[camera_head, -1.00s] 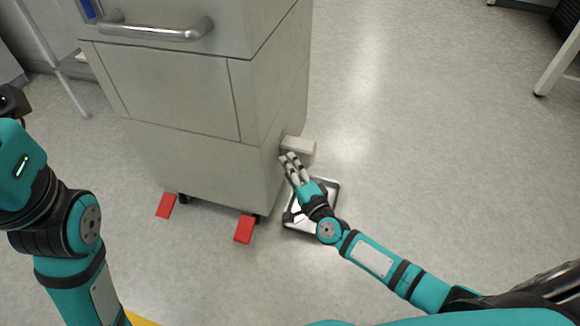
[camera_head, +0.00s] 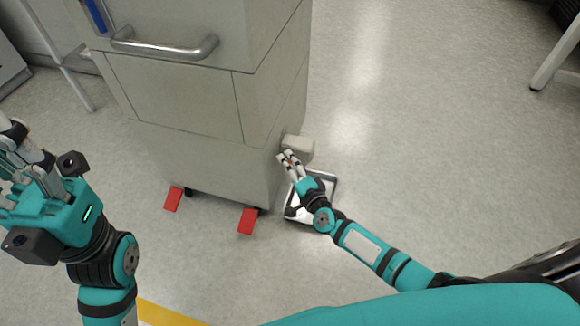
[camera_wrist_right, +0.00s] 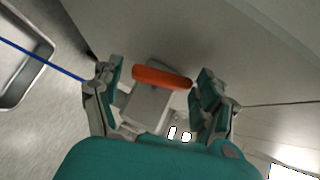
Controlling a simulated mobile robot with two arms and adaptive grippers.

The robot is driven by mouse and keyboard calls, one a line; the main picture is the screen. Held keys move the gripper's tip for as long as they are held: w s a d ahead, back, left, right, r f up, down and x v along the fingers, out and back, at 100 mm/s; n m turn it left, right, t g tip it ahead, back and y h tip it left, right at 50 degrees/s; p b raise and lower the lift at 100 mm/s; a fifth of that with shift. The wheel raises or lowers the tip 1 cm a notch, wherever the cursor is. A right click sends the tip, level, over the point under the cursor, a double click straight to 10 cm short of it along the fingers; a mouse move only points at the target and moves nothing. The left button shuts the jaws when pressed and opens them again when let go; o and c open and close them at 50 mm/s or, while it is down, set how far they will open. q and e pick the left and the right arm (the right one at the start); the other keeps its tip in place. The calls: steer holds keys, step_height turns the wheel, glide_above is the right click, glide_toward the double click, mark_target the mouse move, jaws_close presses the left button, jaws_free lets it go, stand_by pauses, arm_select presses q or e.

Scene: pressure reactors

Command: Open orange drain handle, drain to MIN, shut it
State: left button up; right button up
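The orange drain handle (camera_wrist_right: 160,77) is a short rounded bar, in front of a light grey block (camera_wrist_right: 148,105) in the right wrist view. My right gripper (camera_wrist_right: 158,88) is open, with a finger on either side of the handle; I see no clear grip on it. In the head view my right gripper (camera_head: 287,157) is beside the grey block (camera_head: 298,147) low on the cabinet's side, and its fingers mostly hide the handle. My left gripper (camera_head: 25,150) is raised at the left edge, away from the cabinet, partly cut off. No MIN mark is visible.
The grey cabinet (camera_head: 180,95) has a metal bar handle (camera_head: 165,47) and red pieces (camera_head: 248,220) at its foot. A metal tray (camera_head: 331,185) lies on the floor under my right arm.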

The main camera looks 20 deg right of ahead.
steer(key=shift+o, duration=0.5)
steer(key=v, duration=1.2)
steer(key=shift+r, duration=0.1)
stand_by(6.2)
